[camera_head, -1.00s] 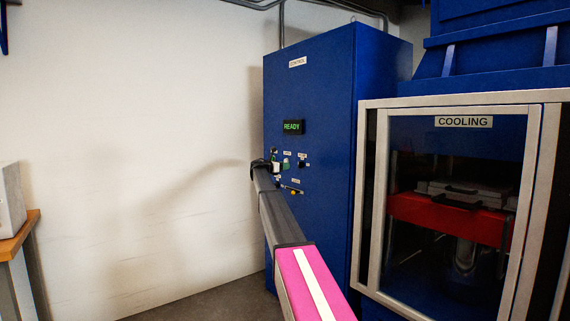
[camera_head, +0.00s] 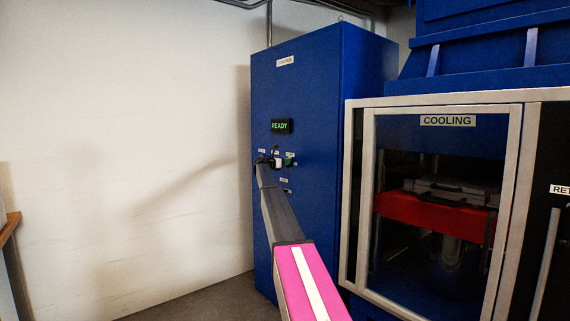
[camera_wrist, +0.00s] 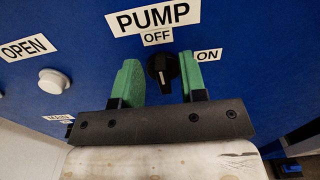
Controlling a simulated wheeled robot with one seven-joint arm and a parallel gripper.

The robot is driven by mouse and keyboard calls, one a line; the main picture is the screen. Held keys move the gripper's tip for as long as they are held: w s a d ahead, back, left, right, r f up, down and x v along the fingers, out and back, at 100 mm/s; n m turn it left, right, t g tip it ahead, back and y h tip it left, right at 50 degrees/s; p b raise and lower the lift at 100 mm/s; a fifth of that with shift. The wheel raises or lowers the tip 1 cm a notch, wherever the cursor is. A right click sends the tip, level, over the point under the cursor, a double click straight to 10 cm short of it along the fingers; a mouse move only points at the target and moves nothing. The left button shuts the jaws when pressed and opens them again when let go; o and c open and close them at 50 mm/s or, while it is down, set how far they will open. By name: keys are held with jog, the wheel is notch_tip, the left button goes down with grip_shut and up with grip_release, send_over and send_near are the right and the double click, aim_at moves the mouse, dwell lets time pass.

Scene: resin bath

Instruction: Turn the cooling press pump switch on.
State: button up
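The black pump knob (camera_wrist: 162,68) sits on the blue panel under the PUMP (camera_wrist: 153,17) and OFF (camera_wrist: 157,38) labels in the wrist view. Its pointer is turned near OFF. The ON label (camera_wrist: 208,55) is to its right. My gripper (camera_wrist: 160,75) is open, with one green finger on each side of the knob, and gaps show between them. In the head view my gripper (camera_head: 275,162) is at the control cabinet (camera_head: 300,75), and my arm hides part of the panel controls.
A white button (camera_wrist: 54,81) under an OPEN label is left of the knob. A green READY display (camera_head: 281,126) is above the controls. The COOLING press (camera_head: 447,160) with its framed glass door stands right of the cabinet. A white wall is at the left.

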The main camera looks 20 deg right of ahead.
grip_shut()
jog(key=shift+s+d+m, duration=0.1)
jog(key=shift+m, duration=0.3)
jog(key=shift+s+d+f+m, duration=0.1)
jog(key=shift+s+f+m, duration=0.2)
jog(key=shift+m, duration=2.55)
jog(key=shift+s+d+f+m, duration=0.1)
jog(key=shift+s+f+m, duration=0.15)
jog(key=shift+m, duration=2.55)
jog(key=shift+s+d+f+m, duration=0.1)
jog(key=shift+s+f+m, duration=0.2)
jog(key=shift+m, duration=2.55)
grip_release()
